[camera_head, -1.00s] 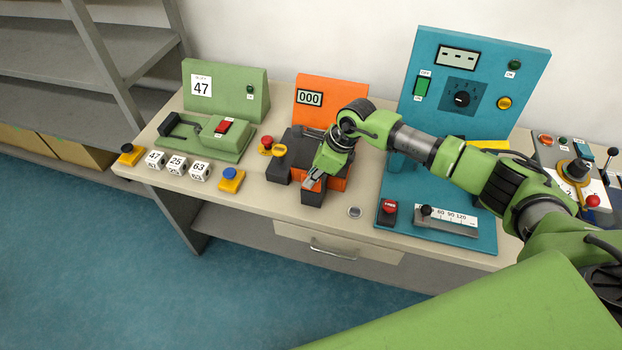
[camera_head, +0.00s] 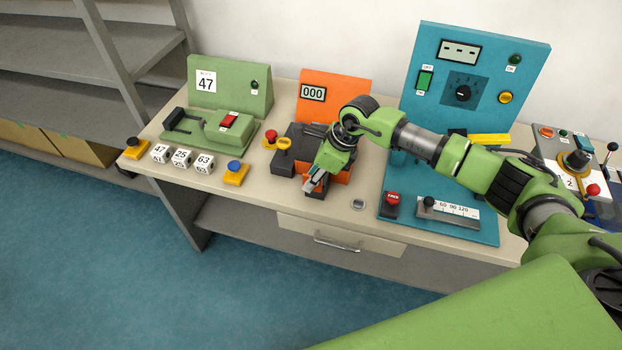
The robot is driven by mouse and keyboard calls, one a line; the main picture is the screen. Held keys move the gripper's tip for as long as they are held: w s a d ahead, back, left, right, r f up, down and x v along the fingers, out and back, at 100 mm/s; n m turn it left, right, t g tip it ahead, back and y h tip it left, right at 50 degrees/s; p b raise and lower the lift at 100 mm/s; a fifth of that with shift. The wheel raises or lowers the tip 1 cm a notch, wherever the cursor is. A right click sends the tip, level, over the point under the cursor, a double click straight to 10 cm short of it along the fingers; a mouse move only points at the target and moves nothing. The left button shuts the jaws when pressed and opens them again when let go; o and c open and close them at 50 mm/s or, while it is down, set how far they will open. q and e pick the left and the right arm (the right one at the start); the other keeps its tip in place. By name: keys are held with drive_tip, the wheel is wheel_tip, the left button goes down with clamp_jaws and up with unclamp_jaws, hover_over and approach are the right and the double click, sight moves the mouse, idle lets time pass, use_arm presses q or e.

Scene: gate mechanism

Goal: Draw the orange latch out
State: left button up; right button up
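The orange machine (camera_head: 349,89) with a "000" display stands at the back of the bench. Its dark base (camera_head: 297,136) reaches forward, with orange parts (camera_head: 342,176) low at the front, partly behind my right gripper. I cannot make out which of these is the orange latch. My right gripper (camera_head: 314,184) points down at the front of this base, over a dark block (camera_head: 317,193). Its fingertips are small and overlap the orange and dark parts, so whether they touch or grip anything is unclear. My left gripper is out of view.
A red knob (camera_head: 270,134) and a yellow-orange piece (camera_head: 283,143) are left of the gripper. The green machine (camera_head: 228,88), numbered cubes (camera_head: 182,158) and blue button (camera_head: 234,167) stand farther left. The teal panel (camera_head: 474,70) is right. A drawer (camera_head: 340,236) is below.

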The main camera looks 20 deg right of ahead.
drive_tip(key=v, duration=1.1)
drive_tip(key=shift+s+r, duration=0.2)
drive_tip(key=shift+s, duration=0.05)
